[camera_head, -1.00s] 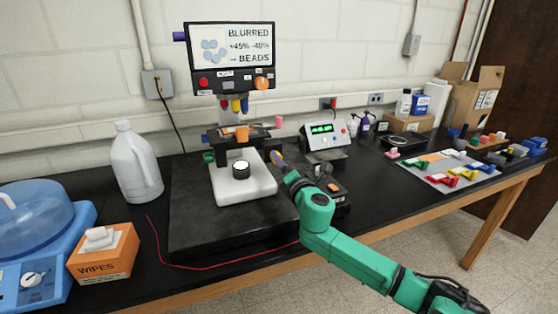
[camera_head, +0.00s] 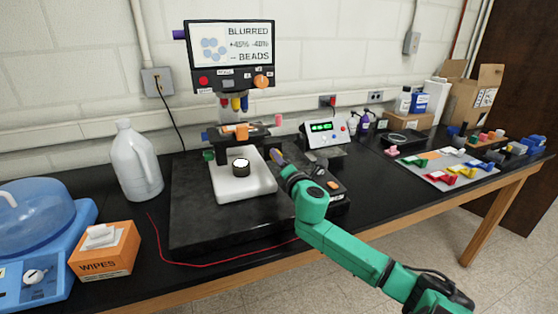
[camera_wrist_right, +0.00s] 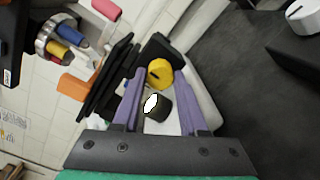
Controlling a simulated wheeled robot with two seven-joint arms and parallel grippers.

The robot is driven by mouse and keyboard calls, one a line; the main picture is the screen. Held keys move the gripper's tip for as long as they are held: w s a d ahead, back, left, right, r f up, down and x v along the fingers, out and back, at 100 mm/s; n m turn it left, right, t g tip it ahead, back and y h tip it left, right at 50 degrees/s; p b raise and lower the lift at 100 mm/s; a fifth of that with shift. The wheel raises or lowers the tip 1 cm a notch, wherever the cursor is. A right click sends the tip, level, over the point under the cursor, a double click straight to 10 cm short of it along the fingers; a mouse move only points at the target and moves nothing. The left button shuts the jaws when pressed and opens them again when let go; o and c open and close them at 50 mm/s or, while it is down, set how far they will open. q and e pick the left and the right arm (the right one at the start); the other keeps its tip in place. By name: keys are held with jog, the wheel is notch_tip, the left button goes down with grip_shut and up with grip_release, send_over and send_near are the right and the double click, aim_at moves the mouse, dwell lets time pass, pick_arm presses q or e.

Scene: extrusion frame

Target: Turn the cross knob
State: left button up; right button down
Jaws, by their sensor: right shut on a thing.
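The microscope carries a yellow knob, likely the cross knob (camera_wrist_right: 158,68), beside its stage (camera_head: 236,143). In the right wrist view the knob sits between the two purple fingers of my right gripper (camera_wrist_right: 158,76), which is shut on it. In the head view the right gripper (camera_head: 276,158) reaches the right side of the stage from the front right, and its hand hides the knob. My left gripper is in neither view.
The microscope has a white base (camera_head: 247,187) and a monitor (camera_head: 231,46) above. A white jug (camera_head: 134,163) and an orange wipes box (camera_head: 105,253) stand to the left. A meter box (camera_head: 326,132) is behind my right arm. A red cable (camera_head: 225,260) lies in front.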

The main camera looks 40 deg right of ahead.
jog(key=m+p, duration=0.1)
jog(key=m, duration=0.9)
jog(key=shift+f+m, duration=0.15)
jog(key=shift+m, duration=0.15)
dwell(0.4)
jog(key=shift+c, duration=2.2)
grip_release()
